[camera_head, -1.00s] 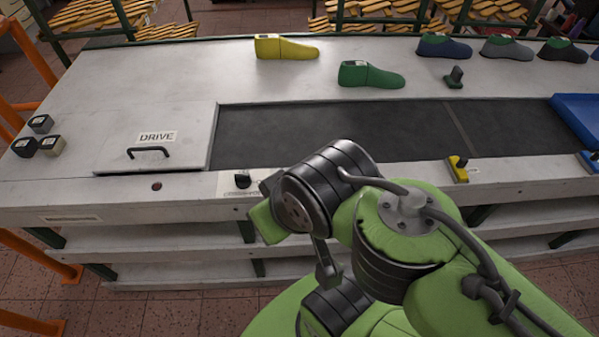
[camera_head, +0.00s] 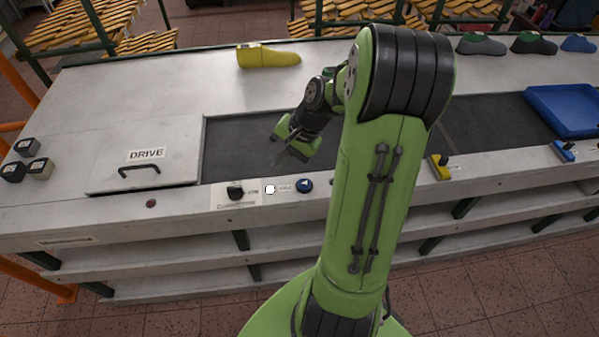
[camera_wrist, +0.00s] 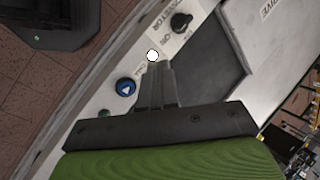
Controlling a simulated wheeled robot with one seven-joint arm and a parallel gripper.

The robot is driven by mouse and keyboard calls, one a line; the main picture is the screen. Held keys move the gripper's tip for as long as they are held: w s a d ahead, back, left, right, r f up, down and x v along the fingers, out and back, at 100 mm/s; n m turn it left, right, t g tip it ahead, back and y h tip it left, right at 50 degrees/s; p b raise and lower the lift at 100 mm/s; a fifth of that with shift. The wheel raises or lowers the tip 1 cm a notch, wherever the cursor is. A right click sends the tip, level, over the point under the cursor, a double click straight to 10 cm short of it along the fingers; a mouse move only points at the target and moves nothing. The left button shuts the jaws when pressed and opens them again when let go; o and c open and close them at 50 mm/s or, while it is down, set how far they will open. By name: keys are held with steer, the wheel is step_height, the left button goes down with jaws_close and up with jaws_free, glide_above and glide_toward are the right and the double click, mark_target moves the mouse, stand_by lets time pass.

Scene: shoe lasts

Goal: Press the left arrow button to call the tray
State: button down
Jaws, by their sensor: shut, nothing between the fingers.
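The round blue button with a white arrow (camera_head: 304,185) is on the front rail of the bench, just left of my arm in the head view. It also shows in the wrist view (camera_wrist: 125,87), left of my fingers. My gripper (camera_head: 277,160) is shut and empty, over the left part of the dark belt, behind the button. In the wrist view my closed fingers (camera_wrist: 158,66) point toward the rail, apart from the button in the picture. The blue tray (camera_head: 565,130) sits at the right end of the belt.
A white round light (camera_head: 270,189) and a black knob (camera_head: 235,192) are left of the button. A yellow last (camera_head: 268,57) stands behind the belt. My arm hides the middle.

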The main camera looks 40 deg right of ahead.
steer(key=d+f+m+t+y, duration=0.1)
steer(key=d+f+m+t, duration=0.2)
steer(key=d+m, duration=0.3)
steer(key=shift+s+d+f+t+y+p, duration=0.35)
steer(key=shift+d+f, duration=0.2)
steer(key=shift+d, duration=0.6)
steer(key=shift+f, duration=0.1)
steer(key=b, duration=0.8)
glide_above(308, 184)
step_height(308, 184, down, 8)
steer(key=shift+f, duration=0.35)
steer(key=shift+f, duration=0.4)
